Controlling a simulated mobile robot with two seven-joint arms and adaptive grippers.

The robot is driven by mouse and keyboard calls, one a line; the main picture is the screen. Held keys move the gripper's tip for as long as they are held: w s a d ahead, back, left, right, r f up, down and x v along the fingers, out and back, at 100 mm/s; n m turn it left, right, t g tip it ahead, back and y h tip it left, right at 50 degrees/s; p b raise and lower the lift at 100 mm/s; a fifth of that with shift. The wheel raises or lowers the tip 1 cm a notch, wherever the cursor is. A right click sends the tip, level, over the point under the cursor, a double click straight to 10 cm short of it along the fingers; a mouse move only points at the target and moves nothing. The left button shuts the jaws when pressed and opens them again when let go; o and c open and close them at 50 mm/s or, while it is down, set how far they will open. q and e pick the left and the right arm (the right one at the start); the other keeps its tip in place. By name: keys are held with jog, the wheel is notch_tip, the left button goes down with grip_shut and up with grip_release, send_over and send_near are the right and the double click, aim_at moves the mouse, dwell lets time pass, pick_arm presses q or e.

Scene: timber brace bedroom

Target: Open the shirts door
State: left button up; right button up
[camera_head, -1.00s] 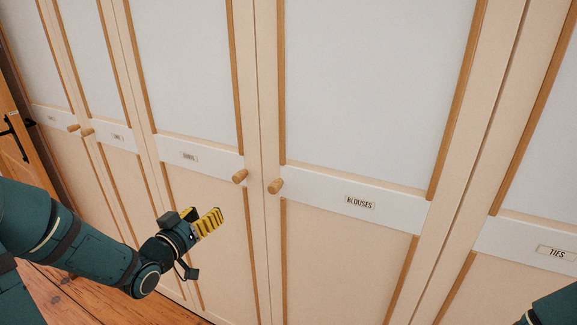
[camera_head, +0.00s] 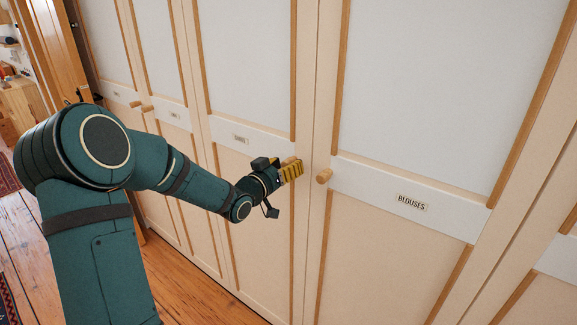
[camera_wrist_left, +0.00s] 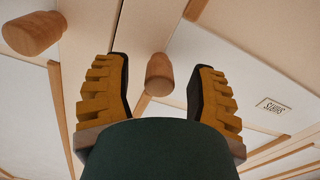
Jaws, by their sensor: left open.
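The shirts door (camera_head: 249,70) is a shut cream wardrobe door with a pale upper panel. Its small label (camera_head: 240,138) is too small to read in the head view, but the label (camera_wrist_left: 274,106) in the left wrist view reads as shirts, upside down. Its wooden knob (camera_head: 290,161) is partly hidden by my left gripper (camera_head: 292,172). In the left wrist view the knob (camera_wrist_left: 160,75) lies between the two open yellow fingers (camera_wrist_left: 160,92), with a gap on each side. My right gripper is out of view.
The blouses door (camera_head: 430,90) stands just right, also shut, its knob (camera_head: 324,176) close to my gripper; that knob (camera_wrist_left: 33,33) also shows in the left wrist view. More shut doors continue left. The wooden floor (camera_head: 185,268) is clear in front.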

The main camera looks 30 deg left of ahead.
pick_arm(q)
jog(key=shift+w, duration=0.6)
grip_shut()
